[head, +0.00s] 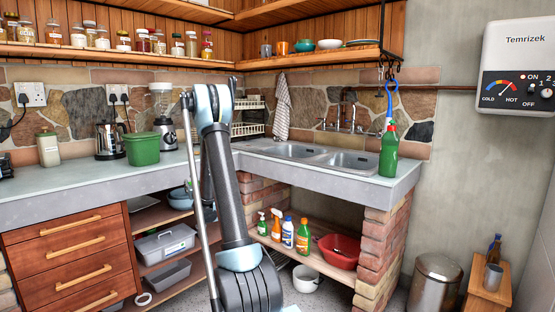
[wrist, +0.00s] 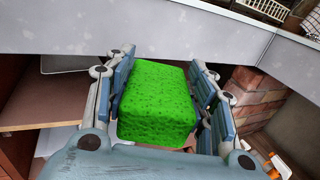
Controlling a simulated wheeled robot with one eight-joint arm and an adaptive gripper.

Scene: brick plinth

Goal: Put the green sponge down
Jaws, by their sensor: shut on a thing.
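The green sponge (wrist: 157,105) is a bright green block with a pitted surface. In the wrist view my gripper (wrist: 160,85) has a finger on each side of it and is shut on it. The sponge is in front of the counter's grey front edge (wrist: 150,30), with shelves below. In the head view my arm rises in the middle before the counter (head: 300,165). The gripper and the sponge cannot be made out there.
A green tub (head: 142,149) and a kettle stand on the counter left of my arm. A double sink (head: 295,150) and a green bottle (head: 388,153) are to the right. Bottles and a red basin (head: 340,252) sit on the lower shelf. The left counter front is fairly clear.

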